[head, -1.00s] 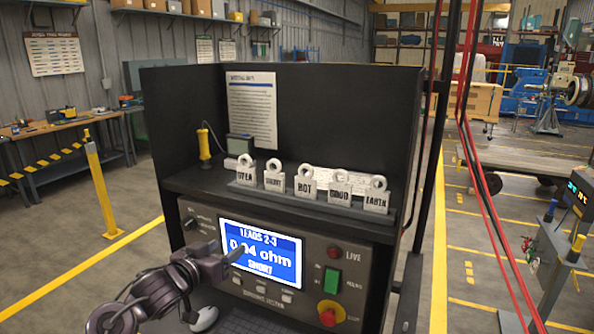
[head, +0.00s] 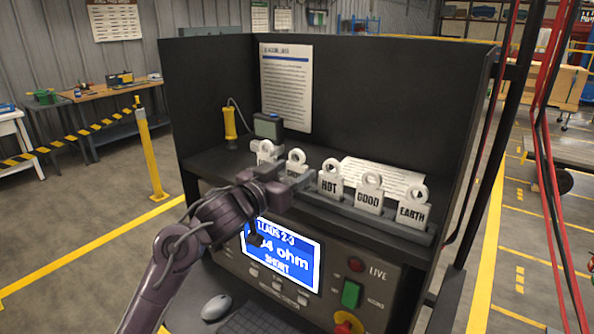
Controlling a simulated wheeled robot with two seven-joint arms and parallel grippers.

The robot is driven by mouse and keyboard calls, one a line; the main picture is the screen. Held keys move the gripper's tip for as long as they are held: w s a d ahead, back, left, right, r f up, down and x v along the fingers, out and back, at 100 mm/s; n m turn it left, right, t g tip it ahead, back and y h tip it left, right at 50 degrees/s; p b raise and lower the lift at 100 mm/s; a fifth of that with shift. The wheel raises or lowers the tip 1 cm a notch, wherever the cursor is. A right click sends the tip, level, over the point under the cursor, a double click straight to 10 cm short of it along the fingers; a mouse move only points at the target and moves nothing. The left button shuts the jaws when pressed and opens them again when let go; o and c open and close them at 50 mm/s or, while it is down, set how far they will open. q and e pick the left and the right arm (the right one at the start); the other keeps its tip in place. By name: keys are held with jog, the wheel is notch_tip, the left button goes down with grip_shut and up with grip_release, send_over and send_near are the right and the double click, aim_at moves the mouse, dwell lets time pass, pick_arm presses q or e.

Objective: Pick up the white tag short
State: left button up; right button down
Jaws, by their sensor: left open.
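The white tag short (head: 296,162) stands second from the left in a row of white ring-topped tags on the tester's shelf. Its ring and upper part show in the head view; its lower part is hidden behind my gripper. My left gripper (head: 291,184) is open, just in front of and below this tag, with its fingers pointing towards the row. I cannot tell whether a finger touches the tag. My right gripper is not in view.
The leftmost tag (head: 265,151) is partly hidden by my gripper. The hot tag (head: 330,182), good tag (head: 369,194) and earth tag (head: 412,210) stand to the right. The lit screen (head: 290,262) reads SHORT. Dark panels (head: 390,105) enclose the shelf behind.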

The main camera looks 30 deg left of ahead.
aim_at(295, 172)
pick_arm(q)
jog(key=w, duration=0.3)
jog(key=shift+d+f+p, duration=0.15)
jog(key=shift+d+p, duration=0.2)
jog(key=shift+w+f, duration=0.1)
jog(key=shift+w, duration=0.35)
jog(key=shift+s, duration=0.1)
jog(key=c, duration=0.5)
jog(key=shift+c, duration=0.2)
notch_tip(295, 172, up, 20)
jog(key=p, duration=0.1)
